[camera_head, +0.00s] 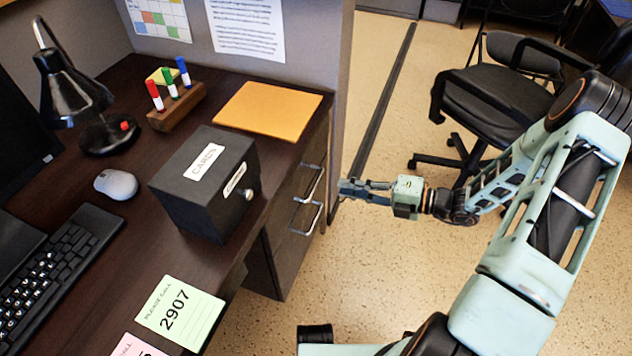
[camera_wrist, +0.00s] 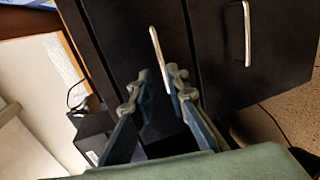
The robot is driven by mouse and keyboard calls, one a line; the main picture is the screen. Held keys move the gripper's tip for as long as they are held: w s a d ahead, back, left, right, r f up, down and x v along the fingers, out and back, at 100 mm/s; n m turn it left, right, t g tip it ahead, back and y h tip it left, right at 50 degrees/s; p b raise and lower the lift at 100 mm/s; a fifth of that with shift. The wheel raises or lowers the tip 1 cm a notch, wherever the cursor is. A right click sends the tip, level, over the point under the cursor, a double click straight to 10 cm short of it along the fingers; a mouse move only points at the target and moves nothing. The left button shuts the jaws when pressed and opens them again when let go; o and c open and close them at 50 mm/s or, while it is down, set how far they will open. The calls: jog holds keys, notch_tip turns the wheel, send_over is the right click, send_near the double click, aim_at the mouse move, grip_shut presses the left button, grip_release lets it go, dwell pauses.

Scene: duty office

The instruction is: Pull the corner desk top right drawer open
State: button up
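My gripper (camera_head: 347,188) is just to the right of the handles, pointing at the drawer fronts. In the wrist view my gripper (camera_wrist: 157,82) is open, its two fingers apart. The top drawer's handle (camera_wrist: 159,58) shows just beyond the gap between the fingertips; contact cannot be told. The lower handle (camera_wrist: 247,33) lies to the right.
The desk top holds a black card box (camera_head: 205,185), an orange folder (camera_head: 267,110), a marker holder (camera_head: 176,106), a lamp (camera_head: 72,85), a mouse (camera_head: 116,184) and a keyboard (camera_head: 60,262). A partition (camera_head: 342,80) stands behind. An office chair (camera_head: 500,100) is back right. Floor in front of the drawers is clear.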

aim_at(317, 182)
jog(key=b+x, duration=0.2)
jog(key=x, duration=0.7)
jog(key=shift+a, duration=0.15)
jog(key=shift+c, duration=0.2)
grip_shut()
